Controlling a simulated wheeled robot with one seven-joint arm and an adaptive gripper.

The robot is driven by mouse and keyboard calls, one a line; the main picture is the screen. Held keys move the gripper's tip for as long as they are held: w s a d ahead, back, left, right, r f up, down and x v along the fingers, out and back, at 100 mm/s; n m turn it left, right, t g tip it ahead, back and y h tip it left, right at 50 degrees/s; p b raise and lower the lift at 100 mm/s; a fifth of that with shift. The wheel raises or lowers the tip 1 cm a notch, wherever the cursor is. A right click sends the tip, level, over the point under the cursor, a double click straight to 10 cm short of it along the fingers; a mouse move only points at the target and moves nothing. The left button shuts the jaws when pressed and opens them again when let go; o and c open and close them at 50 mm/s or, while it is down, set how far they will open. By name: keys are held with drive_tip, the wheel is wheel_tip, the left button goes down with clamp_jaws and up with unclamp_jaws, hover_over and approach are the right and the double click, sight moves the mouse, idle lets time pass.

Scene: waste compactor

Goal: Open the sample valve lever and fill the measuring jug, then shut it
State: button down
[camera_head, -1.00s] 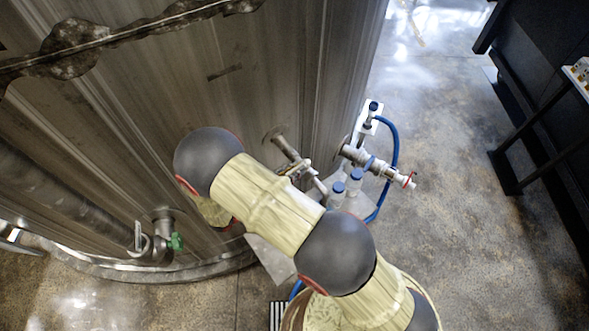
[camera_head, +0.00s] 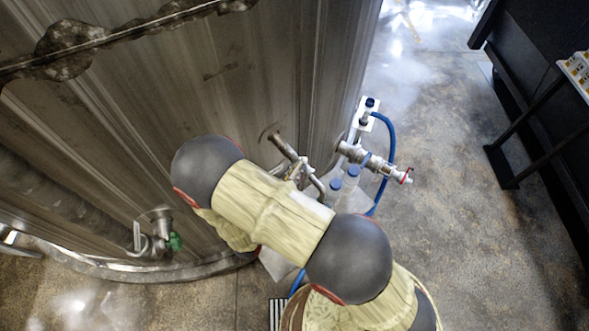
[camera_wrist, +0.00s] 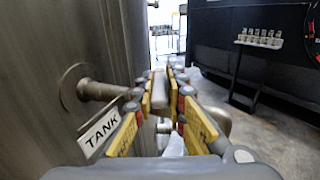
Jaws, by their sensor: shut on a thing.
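In the wrist view, my gripper (camera_wrist: 160,88) reaches forward with its yellow-and-grey fingers close together. They are closed on a thin grey piece that looks like the sample valve lever (camera_wrist: 159,92), mostly hidden between the fingers. The sample pipe (camera_wrist: 100,90) comes out of the tank wall at the left, above a white TANK label (camera_wrist: 100,132). A bent metal outlet (camera_wrist: 216,122) shows at the right, behind the fingers. In the head view the sample pipe (camera_head: 284,146) and its outlet (camera_head: 318,186) show beside my arm, which hides my gripper. I cannot make out the measuring jug.
Another valve assembly (camera_head: 370,160) with a blue hose (camera_head: 388,145) stands to the right, near blue-capped bottles (camera_head: 352,174). A green-handled valve (camera_head: 175,241) sits low on the tank (camera_head: 250,70). A dark bench (camera_head: 560,110) is at far right; floor between is clear.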

drive_tip(key=c, duration=1.8)
unclamp_jaws()
drive_tip(key=v, duration=1.2)
drive_tip(key=shift+r, duration=0.1)
